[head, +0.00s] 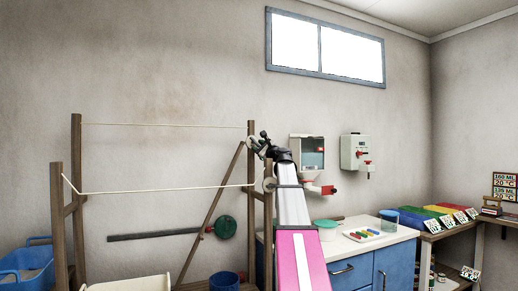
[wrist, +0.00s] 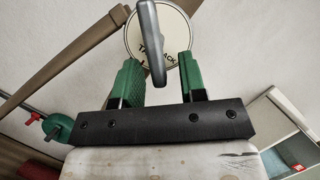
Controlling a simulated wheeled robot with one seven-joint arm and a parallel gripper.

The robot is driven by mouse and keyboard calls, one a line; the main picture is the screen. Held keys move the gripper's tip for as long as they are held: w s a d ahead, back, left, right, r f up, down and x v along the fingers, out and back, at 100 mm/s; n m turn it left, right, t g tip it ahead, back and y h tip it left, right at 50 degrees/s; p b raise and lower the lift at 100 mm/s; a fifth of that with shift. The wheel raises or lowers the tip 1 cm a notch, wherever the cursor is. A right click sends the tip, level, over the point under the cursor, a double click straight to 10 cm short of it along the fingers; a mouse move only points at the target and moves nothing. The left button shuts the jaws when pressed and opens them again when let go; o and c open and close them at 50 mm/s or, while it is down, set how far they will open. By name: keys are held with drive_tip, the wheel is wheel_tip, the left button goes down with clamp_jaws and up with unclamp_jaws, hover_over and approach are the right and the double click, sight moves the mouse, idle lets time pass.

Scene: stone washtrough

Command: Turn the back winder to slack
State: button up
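The back winder is a round cream dial (wrist: 165,25) with partly covered lettering ending in "LACK" and a grey lever handle (wrist: 147,40). In the head view the back winder (head: 253,144) is on the back right post, partly hidden by my gripper (head: 266,146). In the wrist view my gripper (wrist: 157,62) is open. Its green fingers stand either side of the handle, with a gap visible on each side. The back line (head: 165,125) runs nearly straight between the back posts. The front line (head: 165,189) bends near its left end.
The front winder (head: 268,184) is on the front right post, close to my arm. A diagonal wooden brace (head: 213,205) crosses behind the frame. A wall dispenser (head: 307,155) and a white counter (head: 350,240) are to the right. A blue tub (head: 25,265) is at lower left.

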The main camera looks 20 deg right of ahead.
drive_tip(key=shift+r, duration=0.1)
drive_tip(key=shift+r, duration=0.3)
drive_tip(key=shift+o, duration=0.3)
drive_tip(key=r, duration=0.2)
drive_tip(key=a+r, duration=0.1)
drive_tip(key=r, duration=0.1)
drive_tip(key=s+a+r, duration=0.1)
drive_tip(key=a+r, duration=0.1)
drive_tip(key=a, duration=0.1)
drive_tip(key=a+r, duration=0.2)
drive_tip(key=a, duration=0.2)
drive_tip(key=s+a+r, duration=0.1)
drive_tip(key=a+r, duration=0.1)
drive_tip(key=a, duration=0.1)
drive_tip(key=shift+s+a+r, duration=0.1)
drive_tip(key=shift+s+a, duration=0.1)
drive_tip(key=shift+s, duration=0.15)
drive_tip(key=shift+c, duration=0.3)
